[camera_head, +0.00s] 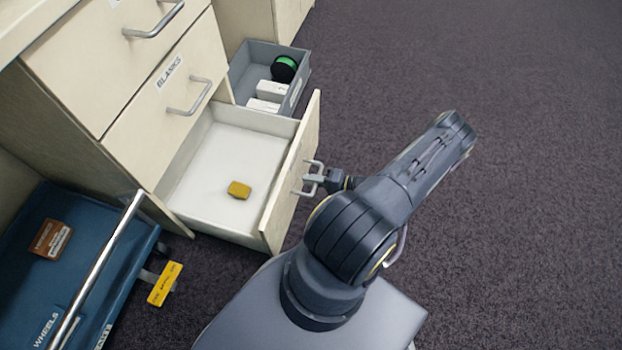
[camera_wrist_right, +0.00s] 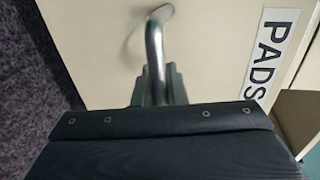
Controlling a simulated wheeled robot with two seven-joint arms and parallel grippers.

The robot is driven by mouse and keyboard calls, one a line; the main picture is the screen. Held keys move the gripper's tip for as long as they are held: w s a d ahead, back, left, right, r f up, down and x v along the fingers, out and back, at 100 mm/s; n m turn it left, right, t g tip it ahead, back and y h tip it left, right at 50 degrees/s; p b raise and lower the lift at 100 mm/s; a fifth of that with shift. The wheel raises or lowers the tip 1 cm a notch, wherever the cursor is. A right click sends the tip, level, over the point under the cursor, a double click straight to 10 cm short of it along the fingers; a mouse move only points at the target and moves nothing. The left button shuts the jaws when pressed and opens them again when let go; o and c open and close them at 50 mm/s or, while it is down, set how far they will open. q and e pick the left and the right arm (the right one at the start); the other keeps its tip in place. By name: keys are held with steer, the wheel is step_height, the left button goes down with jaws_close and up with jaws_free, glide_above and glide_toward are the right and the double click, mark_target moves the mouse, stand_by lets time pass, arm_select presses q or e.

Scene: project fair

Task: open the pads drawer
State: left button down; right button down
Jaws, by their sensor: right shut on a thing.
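The pads drawer (camera_head: 230,155) is the lowest drawer of the cream cabinet and stands pulled well out in the head view. A small mustard-yellow block (camera_head: 239,190) lies on its white floor. Its front faces right, and the PADS label (camera_wrist_right: 268,55) shows in the right wrist view. My right gripper (camera_head: 314,179) is at the drawer's front, shut on the metal handle (camera_wrist_right: 155,50). The handle bar runs between its fingers in the right wrist view. My left gripper is in neither view.
The BLANKS drawer (camera_head: 150,120) above is shut. A grey crate (camera_head: 300,88) with white boxes and a green-black spool stands behind the open drawer. A blue cart (camera_head: 130,275) with a metal rail is at the lower left. Carpet (camera_head: 510,130) to the right is clear.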

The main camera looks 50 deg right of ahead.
steer(key=c, duration=1.5)
jaws_free()
steer(key=shift+s, duration=0.1)
steer(key=p+v, duration=0.1)
steer(key=v, duration=0.6)
steer(key=shift+s+d+p, duration=0.2)
steer(key=shift+s+p, duration=0.1)
steer(key=shift+p, duration=0.05)
